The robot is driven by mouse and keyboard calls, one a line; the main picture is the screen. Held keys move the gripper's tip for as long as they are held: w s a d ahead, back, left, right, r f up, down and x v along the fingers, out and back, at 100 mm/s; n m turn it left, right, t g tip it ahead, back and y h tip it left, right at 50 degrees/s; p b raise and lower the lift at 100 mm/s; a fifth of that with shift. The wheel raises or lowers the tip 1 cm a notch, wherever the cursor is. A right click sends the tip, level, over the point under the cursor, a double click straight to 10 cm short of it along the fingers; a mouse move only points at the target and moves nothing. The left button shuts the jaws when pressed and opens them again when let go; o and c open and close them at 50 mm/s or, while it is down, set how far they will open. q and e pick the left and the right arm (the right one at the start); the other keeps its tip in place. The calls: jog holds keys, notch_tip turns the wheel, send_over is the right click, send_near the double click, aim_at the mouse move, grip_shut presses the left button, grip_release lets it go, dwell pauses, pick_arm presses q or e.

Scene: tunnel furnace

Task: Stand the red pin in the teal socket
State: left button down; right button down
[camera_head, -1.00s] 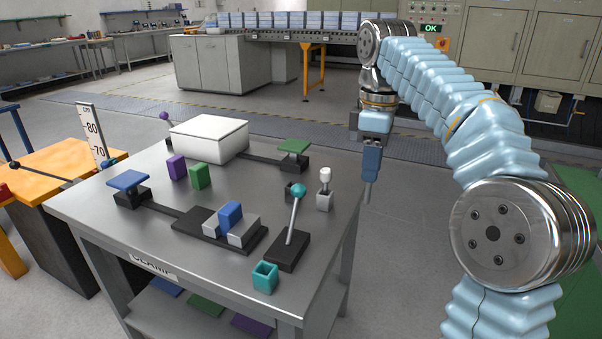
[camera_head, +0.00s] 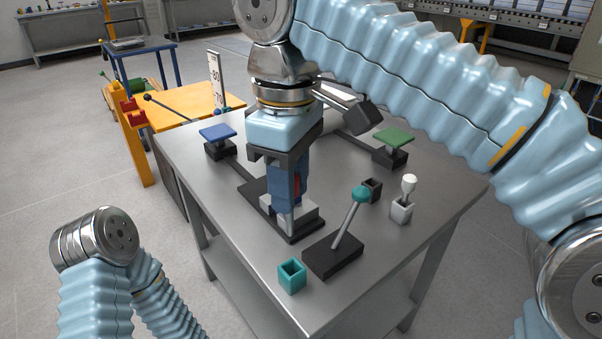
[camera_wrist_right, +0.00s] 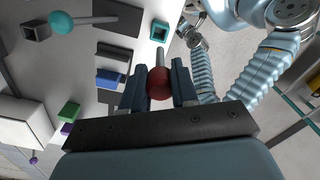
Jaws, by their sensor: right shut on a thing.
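My right gripper (camera_head: 288,203) is over the middle of the table, pointing down. It is shut on the red pin (camera_wrist_right: 158,84), whose red head sits between the two blue fingers in the right wrist view; a grey shaft sticks out beyond them. In the head view only a sliver of red (camera_head: 297,186) shows. The teal socket (camera_head: 291,277), a square open-topped cup, stands near the table's front edge, apart from the pin. It also shows in the right wrist view (camera_wrist_right: 160,31), and it looks empty. My left arm shows at lower left, but its gripper is not visible.
A lever with a teal knob (camera_head: 361,194) on a black base stands right of the teal socket. A white pin (camera_head: 408,186) stands in a grey socket (camera_head: 401,212). A dark socket (camera_head: 373,188) is behind the lever. Blue (camera_head: 217,132) and green (camera_head: 395,137) pads stand farther back.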

aim_at(291, 234)
jog(key=shift+f, duration=1.75)
notch_tip(291, 234, down, 3)
jog(key=b, duration=0.2)
jog(key=shift+b, duration=0.35)
jog(key=shift+f+b, duration=1.1)
jog(key=shift+f, duration=0.7)
jog(key=c, duration=0.8)
grip_release()
notch_tip(291, 234, up, 11)
jog(key=p, duration=0.4)
jog(key=shift+r+p, duration=0.45)
jog(key=shift+r, duration=0.95)
